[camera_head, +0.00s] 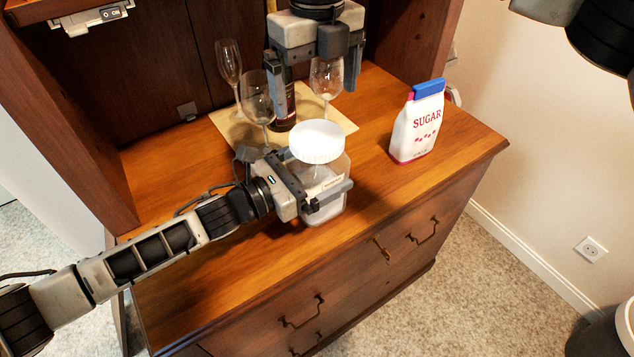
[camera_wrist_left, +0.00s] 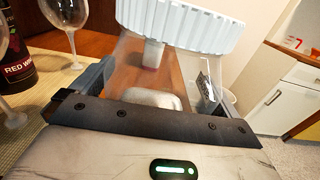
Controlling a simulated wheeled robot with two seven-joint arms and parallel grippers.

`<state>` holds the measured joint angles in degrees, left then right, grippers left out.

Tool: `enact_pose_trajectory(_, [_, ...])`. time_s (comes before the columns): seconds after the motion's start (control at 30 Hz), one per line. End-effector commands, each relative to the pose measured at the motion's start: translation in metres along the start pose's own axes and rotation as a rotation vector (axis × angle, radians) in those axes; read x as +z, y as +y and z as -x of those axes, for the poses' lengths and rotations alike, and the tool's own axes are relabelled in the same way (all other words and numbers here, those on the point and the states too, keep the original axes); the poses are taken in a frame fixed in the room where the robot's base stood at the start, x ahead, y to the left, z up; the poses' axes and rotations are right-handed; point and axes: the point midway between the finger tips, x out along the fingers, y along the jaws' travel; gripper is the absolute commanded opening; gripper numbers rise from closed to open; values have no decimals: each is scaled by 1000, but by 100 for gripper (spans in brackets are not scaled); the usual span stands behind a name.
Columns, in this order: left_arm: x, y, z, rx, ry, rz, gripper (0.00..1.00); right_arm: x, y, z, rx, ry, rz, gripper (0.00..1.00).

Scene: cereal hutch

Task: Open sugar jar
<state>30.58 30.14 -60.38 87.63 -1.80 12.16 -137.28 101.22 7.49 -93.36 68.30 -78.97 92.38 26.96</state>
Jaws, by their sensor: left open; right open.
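The sugar jar (camera_head: 325,205) is a clear jar with pale contents, upright near the hutch's front edge. Its white ribbed lid (camera_head: 317,141) sits on top; the lid also shows in the left wrist view (camera_wrist_left: 180,22), above the clear wall (camera_wrist_left: 140,70). My left gripper (camera_head: 320,183) is open around the jar body, below the lid, with a finger on each side. Whether the fingers touch the glass I cannot tell. My right gripper (camera_head: 314,75) points down, open and empty, above and behind the lid, in front of the wine bottle and between the glasses.
A white sugar bag (camera_head: 418,128) with a blue clip stands to the right. Wine glasses (camera_head: 257,98) and a dark wine bottle (camera_head: 285,108) stand close behind the jar on a straw mat (camera_head: 226,122). The wooden top (camera_head: 375,178) is clear between jar and bag.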

Motion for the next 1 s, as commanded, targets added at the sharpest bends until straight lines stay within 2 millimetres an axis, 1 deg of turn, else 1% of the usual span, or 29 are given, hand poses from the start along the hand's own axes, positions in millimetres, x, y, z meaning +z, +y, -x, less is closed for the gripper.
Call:
enact_pose_trajectory(0.07, [0, 0, 0, 0, 0, 0, 100, 0, 0, 0, 0, 0, 0, 97])
enact_pose_trajectory(0.1, [0, 0, 0, 0, 0, 0, 89, 0, 0, 0, 0, 0, 0, 97])
enact_pose_trajectory(0.17, [0, 0, 0, 0, 0, 0, 72, 0, 0, 0, 0, 0, 0, 97])
enact_pose_trajectory(0.2, [0, 0, 0, 0, 0, 0, 61, 0, 0, 0, 0, 0, 0, 97])
enact_pose_trajectory(0.27, [0, 0, 0, 0, 0, 1, 44, 0, 0, 0, 0, 0, 0, 97])
enact_pose_trajectory(0.3, [0, 0, 0, 0, 0, 1, 33, 0, 0, 0, 0, 0, 0, 97])
enact_pose_trajectory(0.33, [0, 0, 0, 0, 0, 1, 25, 0, 0, 0, 0, 0, -2, 97])
enact_pose_trajectory(0.37, [0, 0, 0, 0, 0, 1, 22, 0, 0, 0, 0, 0, -8, 97])
enact_pose_trajectory(0.47, [0, 0, 1, 0, 0, 1, 22, 0, 0, 0, 0, 0, -67, 97])
enact_pose_trajectory(0.57, [0, 0, 1, 0, 0, 1, 22, 0, 1, 0, 1, 1, -209, 97])
enact_pose_trajectory(0.67, [0, 0, 1, 0, 0, 1, 22, 0, 1, -1, 2, 1, -426, 97])
enact_pose_trajectory(1.0, [0, 0, 1, 0, 0, 2, 22, 0, 1, 0, 0, 2, -1300, 97])
